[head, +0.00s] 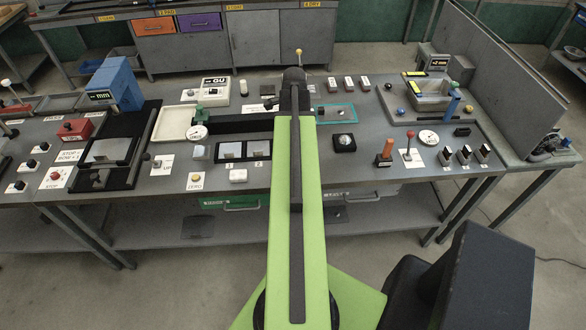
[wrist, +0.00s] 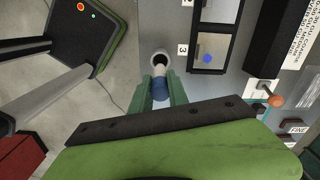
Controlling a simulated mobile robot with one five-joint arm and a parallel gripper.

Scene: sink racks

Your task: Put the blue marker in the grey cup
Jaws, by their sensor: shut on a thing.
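In the wrist view my gripper (wrist: 160,90) has its two green fingers closed on the blue marker (wrist: 160,88), which shows as a short blue end between them. Just above it in that picture is a small round cup (wrist: 161,60) with a pale rim and dark opening, which I take for the grey cup. The marker's far end is hidden, so I cannot tell if it is inside the cup or only over or beside it. In the head view I cannot make out my gripper, the marker or the cup; my green arm blocks the middle of the bench.
In the wrist view a black-framed panel (wrist: 209,70) stands right of the cup, and an orange-knobbed lever (wrist: 275,101) is farther right. The bench edge and floor lie left. The head view shows a cream tray (head: 157,128) and a metal basin (head: 432,102).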

